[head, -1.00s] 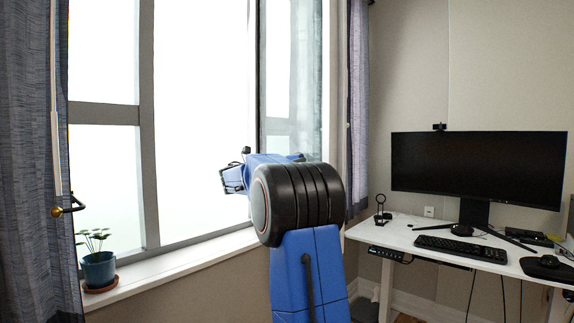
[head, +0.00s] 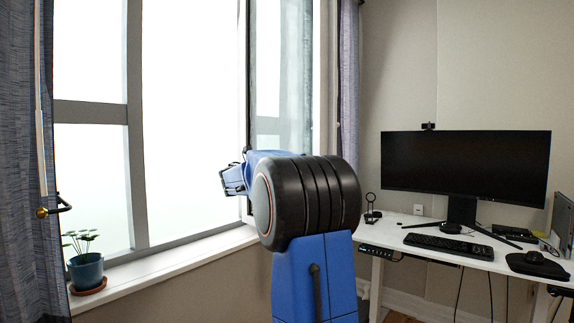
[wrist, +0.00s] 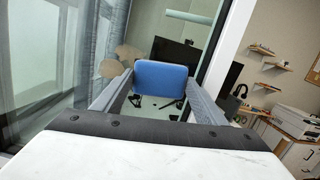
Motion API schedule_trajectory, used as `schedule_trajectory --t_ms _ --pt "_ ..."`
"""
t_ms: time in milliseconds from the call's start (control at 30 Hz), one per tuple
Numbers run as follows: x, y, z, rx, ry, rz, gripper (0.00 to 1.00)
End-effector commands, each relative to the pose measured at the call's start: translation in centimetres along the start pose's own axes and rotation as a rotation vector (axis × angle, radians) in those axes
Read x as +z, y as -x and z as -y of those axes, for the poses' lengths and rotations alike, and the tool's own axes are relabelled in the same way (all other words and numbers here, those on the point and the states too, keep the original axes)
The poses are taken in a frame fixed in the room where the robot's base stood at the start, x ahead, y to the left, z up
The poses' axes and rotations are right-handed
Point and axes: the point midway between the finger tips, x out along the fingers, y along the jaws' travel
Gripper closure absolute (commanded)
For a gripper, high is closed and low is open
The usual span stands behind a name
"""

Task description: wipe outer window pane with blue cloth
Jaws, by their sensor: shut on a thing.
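The blue cloth (wrist: 160,75) looks like a flat pad in the wrist view. My gripper (wrist: 158,84) is shut on it, with one finger at each side. In the head view my arm reaches toward the window, and the cloth does not show clearly there. Large bright window panes (head: 190,110) fill the left of the head view. A tinted, angled pane (head: 280,75) stands at the right of the window. Glass (wrist: 30,60) also shows at the left of the wrist view. I cannot tell whether the cloth touches glass.
A potted plant (head: 86,272) stands on the white sill (head: 160,262). A curtain (head: 20,160) hangs at the left, with a handle (head: 52,208) beside it. A desk (head: 440,246) with a monitor (head: 465,175) and a keyboard (head: 434,244) stands at the right.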

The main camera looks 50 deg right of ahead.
Motion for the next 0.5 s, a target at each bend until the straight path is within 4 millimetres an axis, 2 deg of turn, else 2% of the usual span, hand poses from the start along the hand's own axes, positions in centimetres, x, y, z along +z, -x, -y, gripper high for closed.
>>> schedule_trajectory --t_ms 233,500 --pt "-0.1 -0.3 0.6 0.000 0.000 0.000 0.52" --pt "0.0 -0.3 -0.5 0.001 0.001 0.000 0.52"
